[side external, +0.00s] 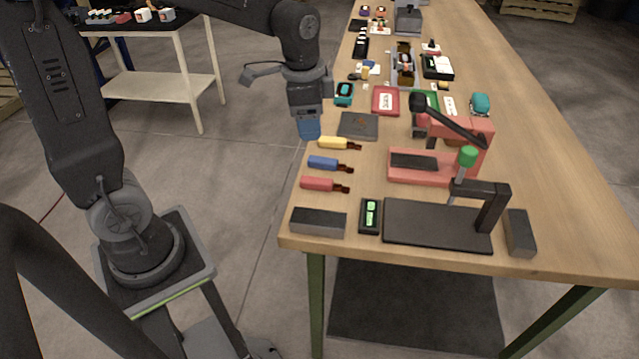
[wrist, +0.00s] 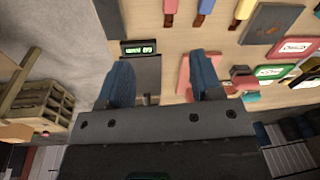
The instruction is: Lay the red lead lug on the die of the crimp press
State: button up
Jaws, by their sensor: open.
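The red lead lug (side external: 318,184) lies near the left edge of the bench, nearest the front in a row with the blue lug (side external: 323,162) and yellow lug (side external: 332,143). In the wrist view the red lug (wrist: 171,7) is cut off at the top edge. The red press (side external: 430,167) with a black lever stands right of the lugs; its die is too small to make out. Part of it shows between the fingers in the wrist view (wrist: 184,76). My gripper (side external: 309,128), with blue fingers, is open and empty, beyond the yellow lug and apart from all lugs.
A dark plate (side external: 430,226) with a black arm stands at the front, beside a green display (side external: 370,215) and two dark blocks (side external: 318,224) (side external: 520,233). A grey pad (side external: 358,125) lies behind the lugs. Several other items crowd the far bench. The right side is clear.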

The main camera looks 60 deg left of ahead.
jog(key=w+a+f+m+g, duration=0.1)
jog(key=w+a+f+m, duration=0.1)
jog(key=w+f, duration=0.2)
send_over(320, 180)
notch_tip(320, 180, down, 9)
jog(key=shift+d+f, duration=0.1)
jog(key=shift+d, duration=0.05)
jog(key=shift+s+f, duration=0.1)
jog(key=shift+f, duration=2.5)
jog(key=shift+c, duration=0.2)
jog(key=c, duration=1)
jog(key=shift+o, duration=0.2)
jog(key=shift+r, duration=0.15)
